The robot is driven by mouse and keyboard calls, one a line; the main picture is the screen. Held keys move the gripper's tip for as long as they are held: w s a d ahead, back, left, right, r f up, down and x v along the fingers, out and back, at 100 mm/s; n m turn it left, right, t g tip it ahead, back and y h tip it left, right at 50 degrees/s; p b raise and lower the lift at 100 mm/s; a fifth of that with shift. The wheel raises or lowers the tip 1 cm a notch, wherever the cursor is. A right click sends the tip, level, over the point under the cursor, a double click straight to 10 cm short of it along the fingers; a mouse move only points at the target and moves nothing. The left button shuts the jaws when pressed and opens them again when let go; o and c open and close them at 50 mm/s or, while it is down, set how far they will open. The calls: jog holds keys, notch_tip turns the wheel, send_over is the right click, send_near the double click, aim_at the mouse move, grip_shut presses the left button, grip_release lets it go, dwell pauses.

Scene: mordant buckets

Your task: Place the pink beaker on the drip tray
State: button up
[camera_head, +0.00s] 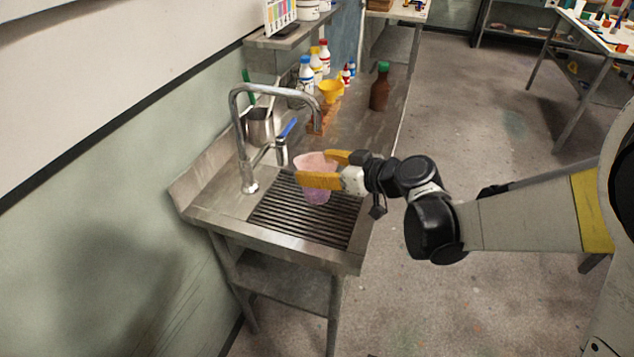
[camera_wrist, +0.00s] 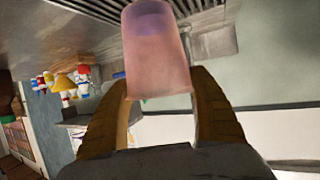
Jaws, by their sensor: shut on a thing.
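The pink beaker (camera_head: 317,192) is translucent and stands upright between the yellow fingers of my gripper (camera_head: 322,168). My gripper is shut on it. In the wrist view the beaker (camera_wrist: 157,55) fills the upper middle, with a finger of my gripper (camera_wrist: 160,100) on either side. The drip tray (camera_head: 290,222) is a dark slatted grate set in the steel sink bench. The beaker is over the back part of the grate; whether its base touches the slats I cannot tell. The wrist view shows some slats (camera_wrist: 198,8) beyond the beaker.
Behind are a metal jug (camera_head: 260,127), a yellow funnel (camera_head: 331,90), several white bottles (camera_head: 306,75) and a brown bottle (camera_head: 380,88). The front of the grate is clear.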

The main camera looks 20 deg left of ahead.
jog(key=shift+f+b, duration=0.9)
jog(key=shift+f, duration=1)
jog(key=shift+f, duration=0.1)
jog(key=shift+f, duration=0.15)
jog(key=o, duration=1.2)
jog(key=shift+r, duration=0.2)
